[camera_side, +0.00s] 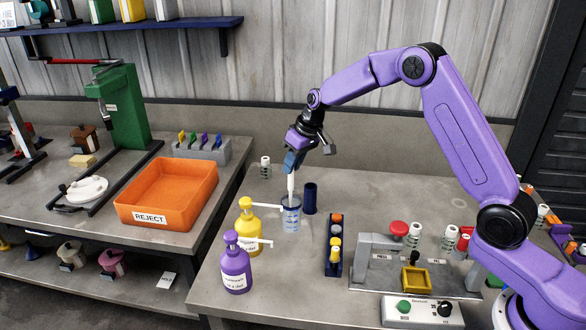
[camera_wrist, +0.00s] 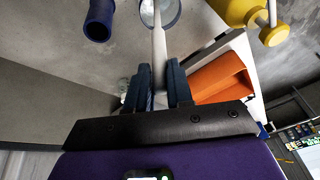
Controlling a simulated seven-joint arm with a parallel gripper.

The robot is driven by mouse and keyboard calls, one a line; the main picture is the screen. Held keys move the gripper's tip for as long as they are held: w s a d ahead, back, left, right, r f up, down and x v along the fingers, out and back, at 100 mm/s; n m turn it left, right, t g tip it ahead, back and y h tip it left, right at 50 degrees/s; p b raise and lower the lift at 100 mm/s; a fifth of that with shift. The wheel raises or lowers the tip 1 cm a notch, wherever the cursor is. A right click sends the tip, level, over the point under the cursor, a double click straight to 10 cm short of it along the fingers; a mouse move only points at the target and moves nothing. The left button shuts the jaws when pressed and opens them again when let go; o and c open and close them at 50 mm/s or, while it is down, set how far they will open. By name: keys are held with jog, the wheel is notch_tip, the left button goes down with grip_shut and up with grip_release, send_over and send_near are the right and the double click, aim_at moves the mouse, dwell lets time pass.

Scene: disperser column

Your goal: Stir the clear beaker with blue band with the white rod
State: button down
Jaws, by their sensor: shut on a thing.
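My gripper (camera_side: 292,168) points down over the table and is shut on the white rod (camera_side: 291,187). In the wrist view the rod (camera_wrist: 158,45) runs out from between the two blue fingers (camera_wrist: 159,85). The clear beaker with blue band (camera_side: 291,217) stands upright on the table below my gripper. The rod's lower end reaches the beaker's mouth; how deep it sits inside is hard to tell. The beaker's rim also shows in the wrist view (camera_wrist: 176,18), with the rod crossing its opening.
A dark blue cylinder (camera_side: 310,198) stands close to the beaker's right. A yellow pump bottle (camera_side: 246,228) and a purple pump bottle (camera_side: 235,268) stand at left, the yellow one's spout reaching near the beaker. A vial rack (camera_side: 334,245) is at front right. An orange reject bin (camera_side: 170,190) is on the left bench.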

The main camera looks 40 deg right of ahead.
notch_tip(320, 180, up, 8)
jog(key=w+d, duration=0.1)
jog(key=shift+r, duration=0.15)
dwell(0.8)
jog(key=shift+w, duration=0.1)
dwell(0.6)
